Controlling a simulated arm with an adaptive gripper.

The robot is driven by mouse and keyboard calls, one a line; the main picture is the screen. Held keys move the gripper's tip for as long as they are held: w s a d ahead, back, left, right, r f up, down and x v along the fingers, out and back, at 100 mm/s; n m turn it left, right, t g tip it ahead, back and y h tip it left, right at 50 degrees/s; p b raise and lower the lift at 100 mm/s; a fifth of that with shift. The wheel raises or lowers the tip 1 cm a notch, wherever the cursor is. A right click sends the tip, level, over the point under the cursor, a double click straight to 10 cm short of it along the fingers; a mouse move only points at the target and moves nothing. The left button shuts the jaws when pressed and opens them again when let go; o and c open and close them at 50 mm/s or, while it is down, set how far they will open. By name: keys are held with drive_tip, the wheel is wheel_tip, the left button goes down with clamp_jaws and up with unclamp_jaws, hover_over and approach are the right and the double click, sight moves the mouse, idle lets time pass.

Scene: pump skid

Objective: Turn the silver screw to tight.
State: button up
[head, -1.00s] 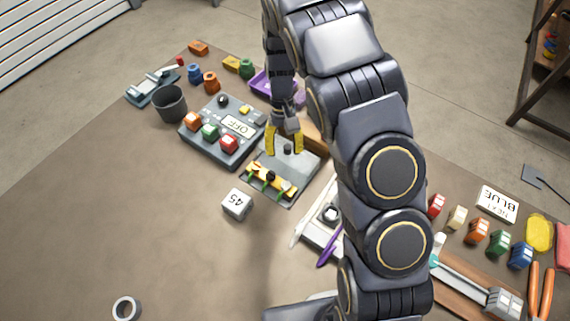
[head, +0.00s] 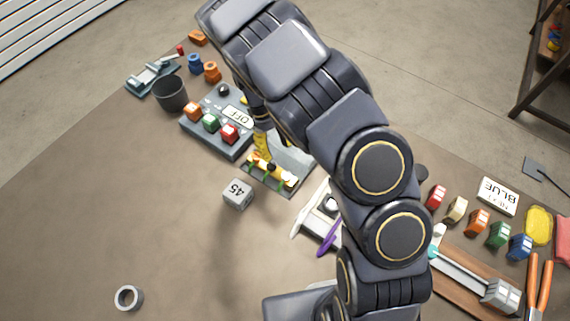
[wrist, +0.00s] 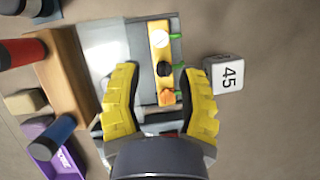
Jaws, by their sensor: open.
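The silver screw (wrist: 160,40) is the light, slotted head at the upper end of a yellow bar (wrist: 157,55) in the wrist view. A black screw (wrist: 164,69) sits mid-bar and an orange one (wrist: 166,97) at the lower end. The bar lies on a grey plate (wrist: 105,42). My gripper (wrist: 159,72) is open and empty above the bar, its yellow fingers spread on either side of the black screw's line. The silver screw lies beyond the fingertips in that view. In the head view my gripper (head: 272,143) is partly hidden by my arm.
A white cube marked 45 (head: 238,194) stands beside the plate. A grey panel with coloured buttons and an OFF label (head: 237,117) is at its left. A purple tray (wrist: 48,145) and wooden block (wrist: 68,75) are also close.

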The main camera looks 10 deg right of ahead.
sight(287, 176)
drive_tip(key=x, duration=0.7)
drive_tip(key=shift+d+f, duration=0.1)
drive_tip(key=shift+f, duration=0.3)
clamp_jaws()
